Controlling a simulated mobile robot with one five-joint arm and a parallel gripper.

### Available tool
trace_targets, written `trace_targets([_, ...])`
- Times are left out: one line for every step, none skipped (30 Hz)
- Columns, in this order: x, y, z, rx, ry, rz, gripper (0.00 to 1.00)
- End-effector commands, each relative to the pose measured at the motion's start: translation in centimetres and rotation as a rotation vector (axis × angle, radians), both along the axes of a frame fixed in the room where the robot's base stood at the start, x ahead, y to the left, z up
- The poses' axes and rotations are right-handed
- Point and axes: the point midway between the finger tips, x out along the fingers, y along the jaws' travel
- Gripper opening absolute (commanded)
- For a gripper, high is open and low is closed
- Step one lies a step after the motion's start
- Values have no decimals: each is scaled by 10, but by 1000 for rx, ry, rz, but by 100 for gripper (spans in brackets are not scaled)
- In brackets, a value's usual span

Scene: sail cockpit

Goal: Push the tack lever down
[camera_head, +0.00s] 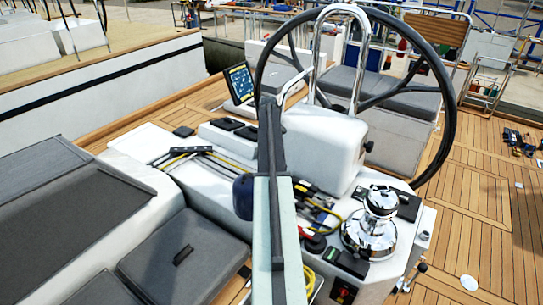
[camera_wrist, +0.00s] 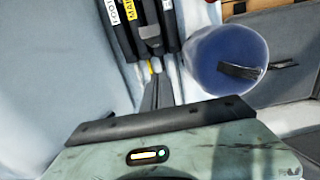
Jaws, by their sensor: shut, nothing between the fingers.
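A bank of dark clutch levers stands at the top of the wrist view. One lever (camera_wrist: 118,14) has a white label starting "FOO", and the one beside it has a yellow label starting "MAI" (camera_wrist: 130,9). A dark grey lever (camera_wrist: 149,32) sticks out toward the camera beside these; I cannot read a "tack" label on any lever. My gripper (camera_wrist: 158,80) is shut and empty, its narrow fingers pointing up the picture close below that lever. I cannot tell whether they touch. In the head view my arm partly covers the lever bank (camera_head: 313,192), and my gripper is not clear.
A rounded blue thing with a black strap (camera_wrist: 228,60) stands right of my fingers, and shows beside my arm (camera_head: 243,196). A chrome winch (camera_head: 370,232), the white console (camera_head: 325,145) and the steering wheel (camera_head: 447,115) are close. Grey cushions (camera_head: 172,258) lie left; teak deck (camera_head: 480,215) is right.

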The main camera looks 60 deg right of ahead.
Motion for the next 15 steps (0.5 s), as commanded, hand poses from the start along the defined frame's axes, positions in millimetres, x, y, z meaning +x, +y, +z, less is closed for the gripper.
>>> trace_targets([-1, 0, -21, 0, 0, 0, 0])
trace_targets([-1, 0, -27, 0, 0, 0, 0])
trace_targets([-13, 1, -20, 0, 0, -2, 0])
trace_targets([-19, 2, -19, 0, 0, -2, 0])
trace_targets([-24, 2, -19, 0, 0, -2, 0])
trace_targets([-30, 2, -20, 0, 0, -2, 0])
trace_targets([-34, 1, -20, 0, 0, -2, 0])
trace_targets([-37, 1, -20, 0, 0, -2, 0])
trace_targets([-39, 1, -20, 0, 0, -1, 0])
trace_targets([-40, 1, -20, 0, 0, -1, 0])
trace_targets([-41, 1, -20, 0, 0, 0, 0])
trace_targets([-41, 0, -20, 0, 0, 0, 0])
trace_targets([-41, 0, -20, 0, 0, 0, 0])
trace_targets([-41, 0, -20, 0, 0, 0, 0])
trace_targets([-41, 0, -20, 0, 0, 0, 0])
